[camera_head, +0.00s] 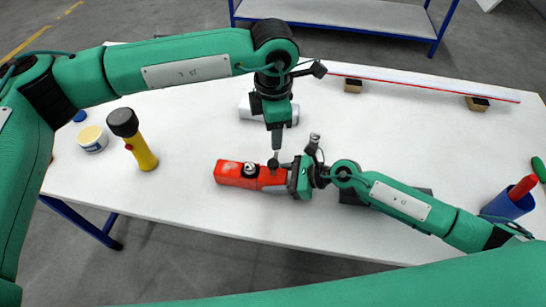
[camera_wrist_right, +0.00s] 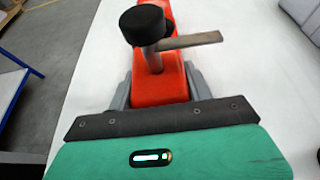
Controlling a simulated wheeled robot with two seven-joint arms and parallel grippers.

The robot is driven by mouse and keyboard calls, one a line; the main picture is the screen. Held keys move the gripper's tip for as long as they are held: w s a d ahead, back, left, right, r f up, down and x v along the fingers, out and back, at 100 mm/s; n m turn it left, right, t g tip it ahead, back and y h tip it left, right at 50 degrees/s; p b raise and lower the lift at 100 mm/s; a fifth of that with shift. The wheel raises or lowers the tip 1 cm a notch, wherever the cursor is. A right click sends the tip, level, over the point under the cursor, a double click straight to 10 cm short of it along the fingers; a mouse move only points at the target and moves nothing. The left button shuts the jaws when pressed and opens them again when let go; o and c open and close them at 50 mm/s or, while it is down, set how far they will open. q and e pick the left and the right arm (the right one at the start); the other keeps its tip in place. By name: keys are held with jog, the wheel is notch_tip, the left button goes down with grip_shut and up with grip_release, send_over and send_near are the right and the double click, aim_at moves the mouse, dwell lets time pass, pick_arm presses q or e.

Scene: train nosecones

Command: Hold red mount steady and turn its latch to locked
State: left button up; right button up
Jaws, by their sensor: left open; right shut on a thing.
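The red mount (camera_head: 232,174) lies on the white table near its front middle. My right gripper (camera_head: 294,182) is shut on its right end; the wrist view shows grey fingers on both sides of the red body (camera_wrist_right: 158,88). The latch (camera_head: 273,163) stands on the mount near that gripper. In the wrist view it has a black round knob (camera_wrist_right: 143,25) on a grey post, with a flat bar (camera_wrist_right: 192,41) pointing right, across the mount. My left gripper (camera_head: 277,142) is open, pointing down just above the latch; contact cannot be told.
A yellow flashlight (camera_head: 140,150) and a white tub (camera_head: 92,139) stand at the left. A white cylinder (camera_head: 246,108) lies behind my left gripper. A blue cup (camera_head: 508,205) with a red item stands at the right. A long rail (camera_head: 420,86) lies along the back.

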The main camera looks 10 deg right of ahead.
aim_at(273, 162)
pick_arm(q)
notch_tip(273, 162, down, 11)
jog(key=m, duration=1.3)
jog(key=c, duration=1)
